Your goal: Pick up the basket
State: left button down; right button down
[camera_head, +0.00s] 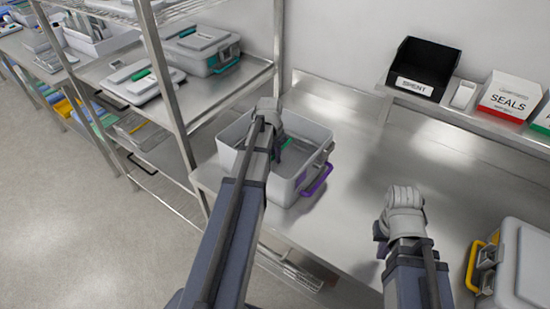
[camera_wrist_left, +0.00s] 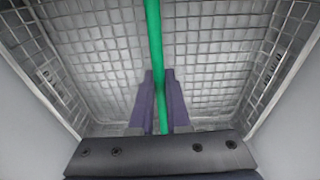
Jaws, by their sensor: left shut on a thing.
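The basket (camera_wrist_left: 205,55) is a grey wire-mesh container with a green handle bar (camera_wrist_left: 153,40) across its top in the left wrist view. My left gripper (camera_wrist_left: 160,100) has its two fingers closed around that bar. In the head view, my left gripper (camera_head: 272,135) reaches down into a grey bin (camera_head: 232,133) with a purple handle. A bit of green shows there, but my arm hides most of the basket. Smooth pale walls flank the basket in the wrist view.
The bin stands at the left end of the steel bench (camera_head: 350,165). A black bin (camera_head: 425,70) and a SEALS box (camera_head: 508,98) stand on the back shelf. A wire rack (camera_head: 165,90) is at the left.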

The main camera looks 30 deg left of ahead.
pick_arm(q)
jog(key=shift+r, duration=0.15)
pick_arm(e)
jog(key=shift+r, duration=0.15)
